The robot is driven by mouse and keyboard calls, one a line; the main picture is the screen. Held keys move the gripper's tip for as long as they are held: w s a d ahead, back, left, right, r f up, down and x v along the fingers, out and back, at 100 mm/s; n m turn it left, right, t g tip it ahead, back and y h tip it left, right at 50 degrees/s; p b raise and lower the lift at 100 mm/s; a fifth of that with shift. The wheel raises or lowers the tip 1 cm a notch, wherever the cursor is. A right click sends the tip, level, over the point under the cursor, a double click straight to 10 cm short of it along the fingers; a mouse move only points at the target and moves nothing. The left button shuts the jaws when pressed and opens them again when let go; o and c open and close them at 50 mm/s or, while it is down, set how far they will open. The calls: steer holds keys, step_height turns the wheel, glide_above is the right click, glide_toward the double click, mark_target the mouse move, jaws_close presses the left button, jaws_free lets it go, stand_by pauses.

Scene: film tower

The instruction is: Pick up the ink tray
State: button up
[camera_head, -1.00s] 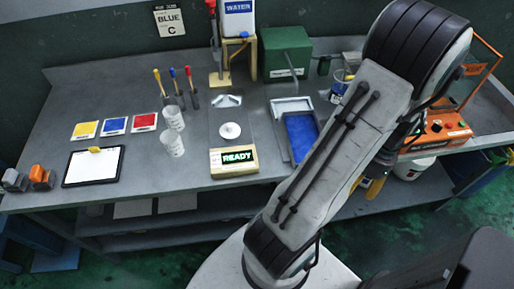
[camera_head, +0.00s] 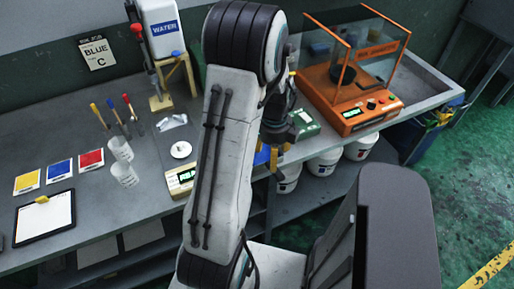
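The blue ink tray is almost wholly hidden behind my arm; a small blue patch (camera_head: 262,157) beside the arm's right edge may be part of it. My gripper (camera_head: 274,160) hangs behind my raised arm at the bench's front side, close to that blue patch. Only yellow-orange parts of its fingers show, and I cannot tell whether they are open or hold anything.
An orange weighing machine (camera_head: 350,110) with clear panels stands right of my arm, beside a green box (camera_head: 304,124). Two clear cups (camera_head: 122,160), a white disc (camera_head: 181,150) and a water container (camera_head: 162,28) stand left. White buckets (camera_head: 322,163) sit below the bench.

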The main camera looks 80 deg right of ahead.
steer(key=shift+m, duration=0.6)
steer(key=shift+f, duration=0.25)
steer(key=shift+w+f+p, duration=0.2)
steer(key=shift+f+p, duration=0.65)
steer(key=shift+f, duration=2.6)
steer(key=shift+o, duration=0.2)
jaws_close()
